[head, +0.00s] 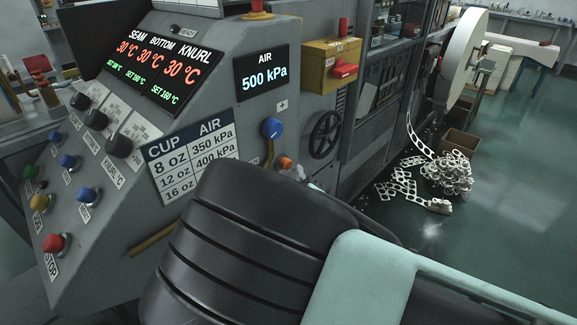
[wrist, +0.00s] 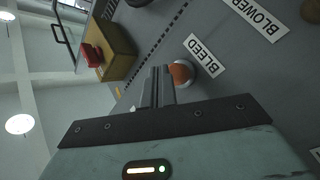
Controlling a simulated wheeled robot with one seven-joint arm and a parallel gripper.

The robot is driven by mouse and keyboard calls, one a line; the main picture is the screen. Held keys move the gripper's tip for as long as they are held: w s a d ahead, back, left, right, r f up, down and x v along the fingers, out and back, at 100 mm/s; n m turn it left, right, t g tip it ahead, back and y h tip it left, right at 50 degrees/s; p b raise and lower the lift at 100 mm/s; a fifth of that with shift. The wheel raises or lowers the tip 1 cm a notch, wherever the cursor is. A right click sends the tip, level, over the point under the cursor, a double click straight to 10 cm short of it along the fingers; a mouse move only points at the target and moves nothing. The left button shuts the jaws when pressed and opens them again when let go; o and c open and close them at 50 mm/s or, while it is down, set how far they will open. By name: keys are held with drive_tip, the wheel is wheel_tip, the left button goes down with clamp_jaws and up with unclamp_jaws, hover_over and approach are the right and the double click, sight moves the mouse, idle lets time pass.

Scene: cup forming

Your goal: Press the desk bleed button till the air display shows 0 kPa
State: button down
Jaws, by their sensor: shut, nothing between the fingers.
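The air display (head: 262,73) on the grey desk reads 500 kPa in the head view. The bleed button (wrist: 181,72) is orange and round, beside a white BLEED label (wrist: 204,55) in the wrist view. An orange knob that looks like the same button (head: 285,162) shows in the head view, just above my dark arm. My gripper (wrist: 159,70) is shut and empty. Its fingertips are close to the left side of the button in the wrist view and partly cover it; I cannot tell whether they touch. The head view does not show the fingers clearly.
A blue knob (head: 272,128) and a black handwheel (head: 325,135) are near the orange knob. A yellow box with a red button (head: 331,65) is on the machine above. A BLOWER label (wrist: 254,18) is near the BLEED label. Scrap strip (head: 447,175) lies on the floor at right.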

drive_tip(key=shift+w+a, duration=0.2)
drive_tip(key=shift+a, duration=0.1)
drive_tip(key=shift+w+a+b, duration=0.35)
drive_tip(key=shift+a, duration=0.05)
idle(0.8)
drive_tip(key=shift+s+d, duration=0.1)
drive_tip(key=shift+s, duration=0.05)
drive_tip(key=shift+s+d, duration=0.45)
drive_tip(key=shift+d, duration=0.15)
drive_tip(key=shift+d+p, duration=0.1)
drive_tip(key=shift+p, duration=0.2)
drive_tip(key=s+d, duration=0.1)
drive_tip(key=d, duration=0.1)
drive_tip(key=s+d+p, duration=0.1)
drive_tip(key=s, duration=0.1)
drive_tip(key=shift+d, duration=0.4)
idle(0.6)
